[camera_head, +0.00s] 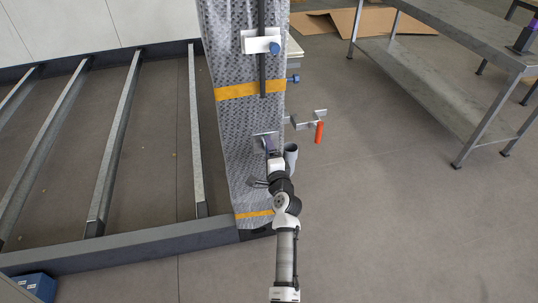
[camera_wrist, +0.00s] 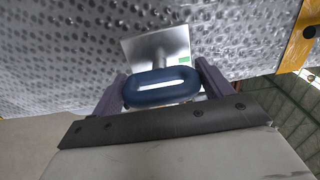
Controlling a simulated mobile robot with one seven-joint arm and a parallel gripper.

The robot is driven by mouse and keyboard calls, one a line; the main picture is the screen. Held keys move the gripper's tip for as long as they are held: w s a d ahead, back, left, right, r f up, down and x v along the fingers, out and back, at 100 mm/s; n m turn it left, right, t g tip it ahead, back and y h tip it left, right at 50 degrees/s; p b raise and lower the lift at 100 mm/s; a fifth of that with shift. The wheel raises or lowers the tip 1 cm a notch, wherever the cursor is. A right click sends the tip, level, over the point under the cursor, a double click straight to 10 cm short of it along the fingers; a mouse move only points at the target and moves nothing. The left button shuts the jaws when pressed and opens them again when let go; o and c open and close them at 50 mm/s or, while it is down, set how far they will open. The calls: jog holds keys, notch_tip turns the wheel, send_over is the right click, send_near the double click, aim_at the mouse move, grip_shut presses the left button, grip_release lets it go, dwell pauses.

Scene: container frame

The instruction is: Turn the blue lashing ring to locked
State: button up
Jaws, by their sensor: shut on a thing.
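The blue lashing ring (camera_wrist: 160,98) is a rounded oblong loop with a slot, in the middle of the wrist view. Its long side lies nearly level across that picture. It stands in front of a bare metal plate (camera_wrist: 172,46) on a dimpled grey surface. My gripper (camera_wrist: 160,87) has a dark finger at each end of the ring and is shut on it. In the head view my gripper (camera_head: 270,152) is at the small plate (camera_head: 265,136) on the lower part of the grey panel. The ring is mostly hidden there by my wrist.
The dimpled panel (camera_head: 236,120) has orange bands. A white bracket with a blue knob (camera_head: 274,48) sits higher up. A clamp with a red handle (camera_head: 319,132) juts from the right edge. A steel frame (camera_head: 110,150) lies left; a metal workbench (camera_head: 440,90) stands right. Floor between is clear.

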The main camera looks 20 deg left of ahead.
dwell(0.4)
jog(key=o, duration=1)
jog(key=shift+s, duration=0.15)
jog(key=b+v, duration=0.2)
jog(key=v, duration=1.1)
jog(key=shift+s+d, duration=0.2)
jog(key=shift+d, duration=0.1)
